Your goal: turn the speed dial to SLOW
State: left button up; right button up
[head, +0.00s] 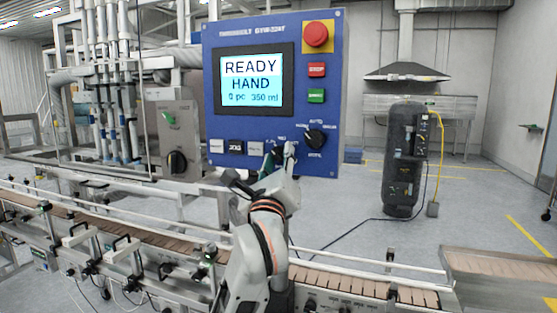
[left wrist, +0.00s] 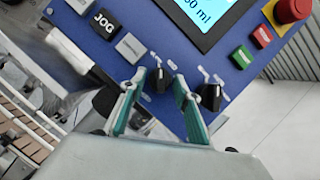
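The blue control panel (head: 215,120) hangs in front of me. Its screen (head: 252,80) reads READY, HAND, 0 pc, 350 ml. A small black dial (left wrist: 158,80), apparently the speed dial, sits low on the panel. In the left wrist view it shows between my left gripper's fingertips (left wrist: 160,82). The fingers are open on either side of it, and I cannot tell if they touch it. In the head view my left gripper (head: 279,155) largely hides this dial, and its labels are unreadable. A second black dial (head: 316,138), labelled AUTO above, is just right of the gripper. My right gripper is not in view.
A red emergency button (head: 317,36), a red button (head: 317,69) and a green button (head: 316,96) are on the panel's right side. A JOG button (left wrist: 104,22) is left of the dial. A conveyor (head: 345,283) runs below. Floor to the right is mostly clear.

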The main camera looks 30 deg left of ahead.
pick_arm(q)
jog(key=shift+f, duration=0.1)
jog(key=v, duration=0.7)
jog(key=shift+s, duration=0.2)
jog(key=shift+d, duration=0.15)
